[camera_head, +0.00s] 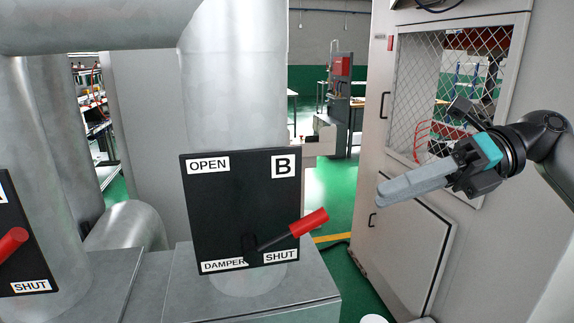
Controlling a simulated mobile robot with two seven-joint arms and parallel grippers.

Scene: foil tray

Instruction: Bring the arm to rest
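My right arm (550,135) comes in from the right edge. My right gripper (384,192) has its long grey fingers side by side with no gap showing, pointing left, with nothing between them. It hangs in the air in front of the grey cabinet, to the right of damper panel B (222,205) and clear of it. The black panel's lever has a red grip (309,222) that points right and slightly up, just above the SHUT label. My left gripper is out of view.
A second damper panel (18,260) with a red grip (12,243) is cut off at the left edge. Large grey ducts (235,80) stand behind the panels. A grey cabinet (385,240) with a mesh window (425,70) fills the right side. Green floor shows between.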

